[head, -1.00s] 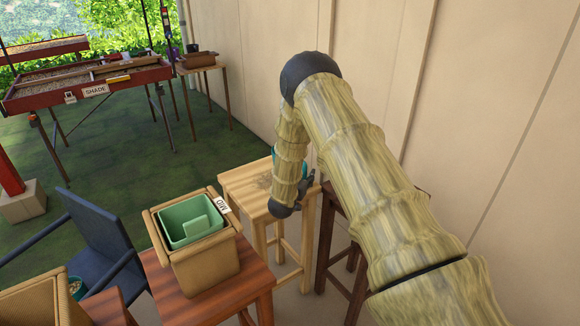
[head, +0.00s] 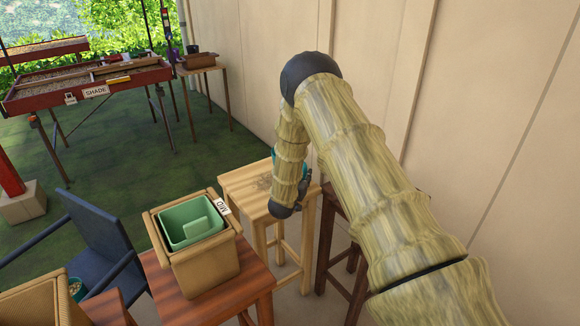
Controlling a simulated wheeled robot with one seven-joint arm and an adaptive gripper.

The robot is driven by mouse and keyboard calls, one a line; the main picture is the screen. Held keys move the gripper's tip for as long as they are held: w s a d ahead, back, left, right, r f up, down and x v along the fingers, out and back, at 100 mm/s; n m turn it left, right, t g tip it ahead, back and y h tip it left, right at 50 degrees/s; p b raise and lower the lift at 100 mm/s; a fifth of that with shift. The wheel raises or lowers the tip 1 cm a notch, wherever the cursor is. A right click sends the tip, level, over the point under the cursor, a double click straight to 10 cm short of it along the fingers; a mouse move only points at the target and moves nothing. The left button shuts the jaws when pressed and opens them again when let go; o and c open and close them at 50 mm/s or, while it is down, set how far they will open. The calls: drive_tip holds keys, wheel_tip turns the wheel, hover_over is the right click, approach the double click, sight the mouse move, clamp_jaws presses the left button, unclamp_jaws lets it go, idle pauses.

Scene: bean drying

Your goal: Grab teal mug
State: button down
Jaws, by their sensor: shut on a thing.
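The teal mug (head: 275,155) shows only as a small teal patch behind my forearm, above the light wooden stool (head: 236,185). My arm covers most of it. My gripper (head: 304,190) is partly hidden behind my wrist, over the right side of the stool. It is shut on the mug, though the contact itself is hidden. I cannot tell whether the mug touches the stool top.
A woven bin (head: 205,267) with a green tub (head: 190,224) stands on a reddish wooden table (head: 245,290) in front of the stool. A dark stool (head: 340,225) stands right, beside the wall. A blue chair (head: 95,235) is at left. Drying trays stand behind.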

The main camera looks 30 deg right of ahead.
drive_tip(key=shift+r+p, duration=1.05)
drive_tip(key=shift+r, duration=1.35)
drive_tip(key=shift+f, duration=0.15)
